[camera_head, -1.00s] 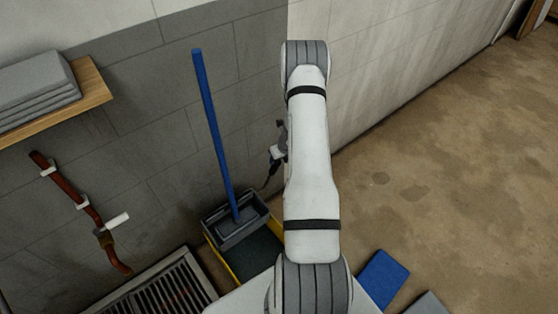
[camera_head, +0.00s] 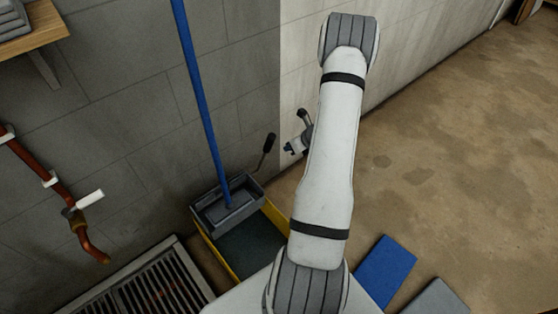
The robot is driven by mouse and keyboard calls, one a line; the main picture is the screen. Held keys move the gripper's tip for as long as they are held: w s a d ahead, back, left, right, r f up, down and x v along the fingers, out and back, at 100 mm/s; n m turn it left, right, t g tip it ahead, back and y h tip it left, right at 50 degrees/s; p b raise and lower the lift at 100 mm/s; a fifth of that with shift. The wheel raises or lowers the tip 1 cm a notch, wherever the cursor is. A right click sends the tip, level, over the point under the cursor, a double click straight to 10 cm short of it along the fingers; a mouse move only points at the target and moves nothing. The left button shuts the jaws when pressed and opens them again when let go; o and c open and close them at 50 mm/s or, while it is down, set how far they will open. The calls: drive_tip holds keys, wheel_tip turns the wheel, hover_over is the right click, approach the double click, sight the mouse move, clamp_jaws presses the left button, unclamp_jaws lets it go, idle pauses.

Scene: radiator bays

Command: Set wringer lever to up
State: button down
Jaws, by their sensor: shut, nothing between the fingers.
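The wringer (camera_head: 213,218) is a grey box on the yellow mop bucket (camera_head: 219,259), with a blue mop handle (camera_head: 200,90) standing in it. The wringer lever (camera_head: 267,146) is a thin rod with a black grip. It rises from the wringer's right end and leans up and to the right. My gripper (camera_head: 289,149) is just right of the lever's grip, with a small gap between them in the picture. Its fingers look small and shut, with nothing in them. My forearm hides part of the gripper's wrist.
A floor grate (camera_head: 150,288) lies left of the bucket. A red pipe (camera_head: 38,165) with a white-handled valve (camera_head: 89,199) runs down the grey wall. A wooden shelf (camera_head: 38,40) is at upper left. A blue mat (camera_head: 386,271) lies at right; the floor beyond is clear.

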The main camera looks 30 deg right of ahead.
drive_tip(key=s+d+f+n+t+b, duration=0.2)
drive_tip(key=s+t+b, duration=0.4)
drive_tip(key=b, duration=0.7)
drive_tip(key=w+a+f+b, duration=0.1)
drive_tip(key=w, duration=0.4)
drive_tip(key=w+a+f+g+b, duration=0.1)
drive_tip(key=w+a+f+b, duration=0.1)
drive_tip(key=w, duration=0.4)
drive_tip(key=shift+a+y, duration=0.25)
drive_tip(key=shift+y, duration=0.05)
drive_tip(key=shift+w+f, duration=0.1)
